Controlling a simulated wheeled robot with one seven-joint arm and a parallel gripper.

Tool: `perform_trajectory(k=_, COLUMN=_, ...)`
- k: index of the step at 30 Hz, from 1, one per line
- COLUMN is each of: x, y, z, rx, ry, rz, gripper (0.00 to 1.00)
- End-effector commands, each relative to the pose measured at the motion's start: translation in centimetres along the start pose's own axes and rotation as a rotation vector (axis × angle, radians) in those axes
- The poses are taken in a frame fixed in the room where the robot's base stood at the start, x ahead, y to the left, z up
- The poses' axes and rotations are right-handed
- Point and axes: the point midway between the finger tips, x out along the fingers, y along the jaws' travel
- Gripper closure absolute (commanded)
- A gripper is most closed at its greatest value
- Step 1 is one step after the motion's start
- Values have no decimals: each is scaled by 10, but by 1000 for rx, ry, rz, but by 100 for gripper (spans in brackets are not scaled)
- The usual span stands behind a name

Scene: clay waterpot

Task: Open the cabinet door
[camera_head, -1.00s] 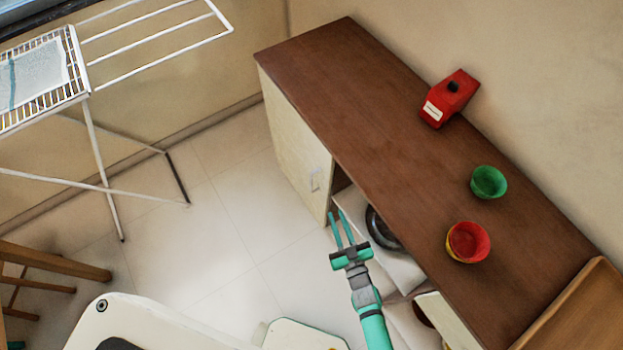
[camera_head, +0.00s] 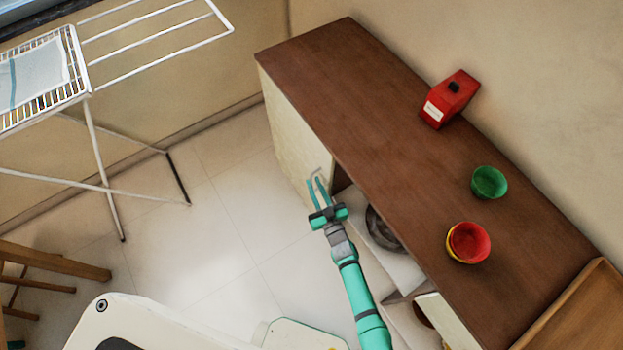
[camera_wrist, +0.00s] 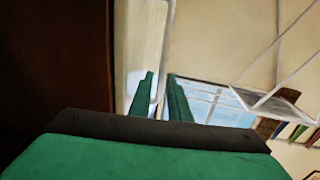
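The cabinet (camera_head: 370,110) has a brown top and a pale closed door (camera_head: 293,135) at its left end. A small metal handle (camera_head: 315,175) is on the door near its right edge. My gripper (camera_head: 316,182) is at the handle, with its teal fingers pointing at the door and a gap between them. In the wrist view the fingers (camera_wrist: 160,95) are apart, and the pale door and handle (camera_wrist: 158,55) show beyond and between them. I cannot tell whether a finger touches the handle.
An open shelf right of the door holds a dark round pan (camera_head: 383,228). A red box (camera_head: 450,98), a green bowl (camera_head: 489,182) and a red bowl (camera_head: 468,243) stand on the top. A white drying rack (camera_head: 95,150) is at left. The floor (camera_head: 220,230) before the door is clear.

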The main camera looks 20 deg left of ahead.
Motion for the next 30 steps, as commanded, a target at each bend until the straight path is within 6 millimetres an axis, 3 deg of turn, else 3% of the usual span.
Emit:
perform_trajectory(k=9, x=26, y=-1, z=0, rx=0, ry=0, rz=-2, gripper=83)
perform_trajectory(k=21, x=30, y=0, z=0, rx=0, ry=0, rz=0, gripper=83)
perform_trajectory(k=24, x=30, y=0, z=0, rx=0, ry=0, rz=0, gripper=100)
perform_trajectory(k=30, x=30, y=0, z=0, rx=0, ry=0, rz=1, gripper=100)
